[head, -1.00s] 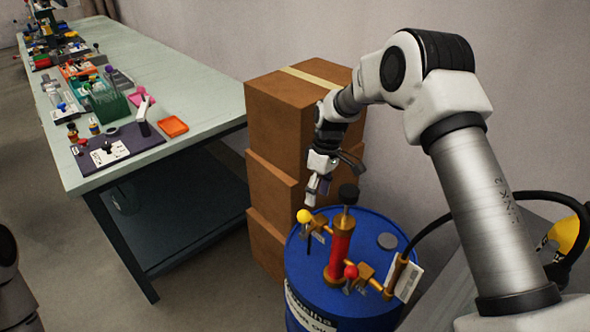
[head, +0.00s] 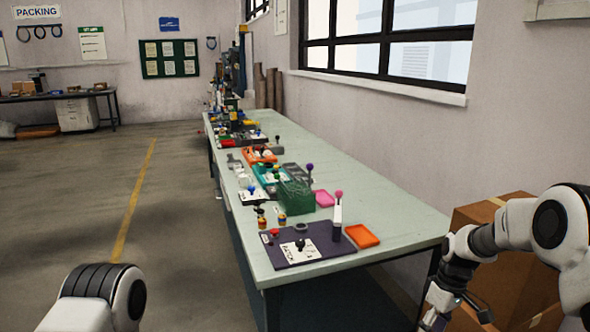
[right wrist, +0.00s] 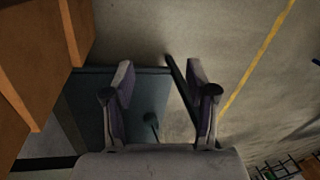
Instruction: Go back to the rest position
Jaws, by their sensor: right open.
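My right gripper (head: 437,318) hangs at the lower right of the head view, beside the cardboard boxes and by the near right corner of the long table; the bottom edge cuts it off. In the right wrist view its two fingers (right wrist: 160,74) are spread with nothing between them. A shell of my left arm shows at the bottom left of the head view, but its gripper is out of the picture. The blue drum and red pump are not in view.
The long table (head: 393,212) holds a purple board (head: 318,248), an orange tray (head: 362,236), a green rack (head: 297,196) and several small items. Cardboard boxes (head: 505,284) stand at its near right. Open floor (head: 165,235) with a yellow line lies left of the table.

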